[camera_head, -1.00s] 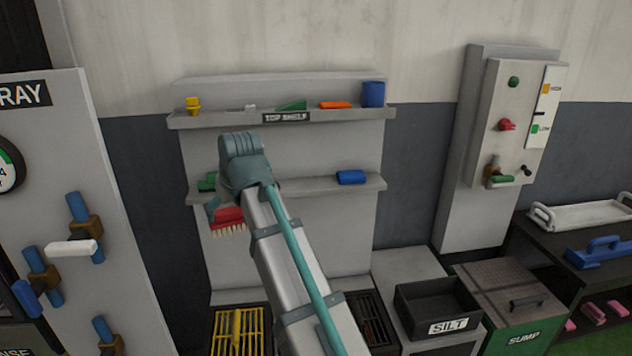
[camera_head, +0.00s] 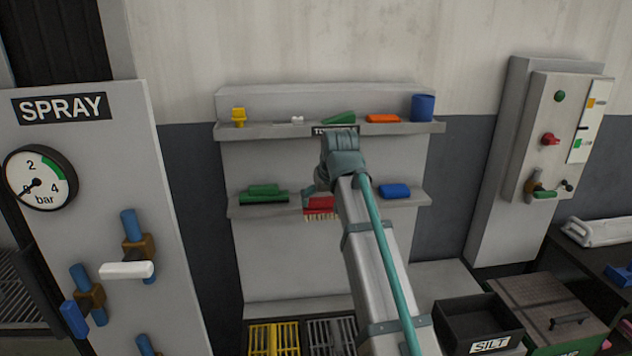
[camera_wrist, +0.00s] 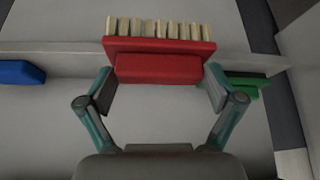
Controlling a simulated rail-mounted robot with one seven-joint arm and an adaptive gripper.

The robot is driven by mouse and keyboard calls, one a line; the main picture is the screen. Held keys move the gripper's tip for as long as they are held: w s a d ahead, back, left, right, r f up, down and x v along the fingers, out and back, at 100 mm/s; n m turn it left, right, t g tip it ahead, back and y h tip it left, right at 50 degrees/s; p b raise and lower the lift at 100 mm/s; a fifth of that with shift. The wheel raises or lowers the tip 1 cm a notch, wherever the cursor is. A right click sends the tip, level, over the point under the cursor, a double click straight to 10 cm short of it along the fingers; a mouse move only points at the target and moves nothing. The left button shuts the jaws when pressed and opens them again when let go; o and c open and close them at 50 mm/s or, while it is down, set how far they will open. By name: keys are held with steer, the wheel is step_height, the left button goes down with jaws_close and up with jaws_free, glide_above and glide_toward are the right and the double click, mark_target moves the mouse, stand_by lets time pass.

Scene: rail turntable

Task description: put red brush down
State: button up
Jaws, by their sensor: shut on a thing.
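The red brush (camera_head: 320,205) is at the lower shelf (camera_head: 289,208), between a green brush or block (camera_head: 263,194) on the left and a blue block (camera_head: 395,190) on the right. Its bristles point down. My gripper (camera_wrist: 160,86) is shut on the red brush's block (camera_wrist: 160,68) in the wrist view, one finger at each end. The wrist view is upside down, with the bristles at the top. There the brush overlaps the shelf edge; I cannot tell whether it touches the shelf. My arm hides part of the lower shelf in the head view.
The top shelf (camera_head: 270,130) holds a yellow item (camera_head: 239,116), a white piece, a green wedge, an orange block and a blue cylinder (camera_head: 422,107). A spray panel (camera_head: 168,270) stands left. A black silt bin (camera_head: 480,325) and yellow grate (camera_head: 274,340) are below.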

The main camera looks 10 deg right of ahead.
steer(key=w+p, duration=0.1)
steer(key=w, duration=0.2)
steer(key=w+a, duration=0.1)
steer(key=w, duration=0.3)
steer(key=w+a+p, duration=0.1)
steer(key=w, duration=0.2)
steer(key=shift+w+r+p, duration=0.1)
steer(key=shift+w+p, duration=0.2)
steer(key=shift+w, duration=0.1)
steer(key=shift+s, duration=0.25)
steer(key=shift+f, duration=0.2)
steer(key=shift+f, duration=0.1)
steer(key=o, duration=0.8)
